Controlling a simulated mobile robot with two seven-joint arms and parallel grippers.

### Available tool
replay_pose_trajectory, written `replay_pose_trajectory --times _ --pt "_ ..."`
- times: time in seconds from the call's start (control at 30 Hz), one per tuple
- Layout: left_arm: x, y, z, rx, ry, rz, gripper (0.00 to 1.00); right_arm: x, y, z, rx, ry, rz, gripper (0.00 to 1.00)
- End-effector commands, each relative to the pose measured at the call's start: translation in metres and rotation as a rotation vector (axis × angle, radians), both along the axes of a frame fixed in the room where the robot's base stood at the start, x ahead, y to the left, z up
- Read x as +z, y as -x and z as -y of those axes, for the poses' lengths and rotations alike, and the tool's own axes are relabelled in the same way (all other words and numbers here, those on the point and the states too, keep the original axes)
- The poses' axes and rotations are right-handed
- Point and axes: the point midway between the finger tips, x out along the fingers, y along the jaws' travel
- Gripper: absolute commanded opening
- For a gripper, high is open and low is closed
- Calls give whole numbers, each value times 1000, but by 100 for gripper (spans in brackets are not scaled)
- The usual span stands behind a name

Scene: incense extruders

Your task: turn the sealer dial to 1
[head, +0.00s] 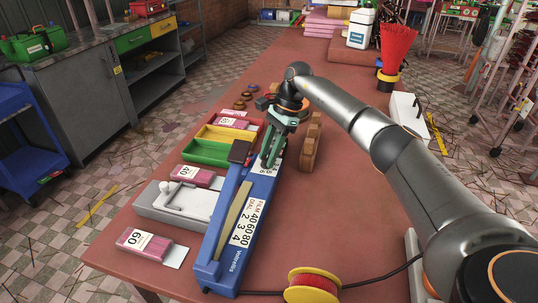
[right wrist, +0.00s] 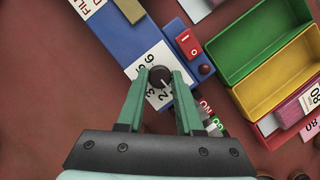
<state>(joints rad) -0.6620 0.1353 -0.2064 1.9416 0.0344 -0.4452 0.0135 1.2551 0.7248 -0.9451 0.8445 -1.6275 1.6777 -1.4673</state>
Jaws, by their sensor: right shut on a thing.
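The blue sealer (head: 232,240) lies lengthwise on the red-brown table, with a FILM/DIAL label on its top. It also shows in the right wrist view (right wrist: 125,32). Its dial (right wrist: 159,75) is a dark round knob with a pale pointer mark on a white numbered plate. The pointer seems to face the lower side of the plate near the 2; the exact number is unclear. My right gripper (head: 267,163) is at the sealer's far end, its green fingers (right wrist: 159,80) shut on both sides of the dial. In the head view the gripper hides the dial. My left gripper is not in view.
A red switch (right wrist: 187,42) sits beside the dial. Green (head: 206,151), yellow and red trays stand left of the sealer. Brown wooden blocks (head: 311,142) stand close right of my gripper. A red-yellow spool (head: 312,287) lies at the front. The table's right middle is mostly clear.

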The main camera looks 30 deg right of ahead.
Motion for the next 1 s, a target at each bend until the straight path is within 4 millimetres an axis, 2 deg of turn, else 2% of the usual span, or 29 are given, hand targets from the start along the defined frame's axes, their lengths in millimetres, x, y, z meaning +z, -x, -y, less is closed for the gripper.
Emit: replay_pose_trajectory --times 0.3,0.87,0.9,1.0 --pt "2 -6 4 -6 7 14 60 1 -2 0 126 0 4 0" --pt "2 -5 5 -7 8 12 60 1 -2 0 154 1 4 0" --pt "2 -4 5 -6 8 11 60 1 -2 0 154 1 4 39" --pt "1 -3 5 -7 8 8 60 1 -2 0 153 1 4 51"
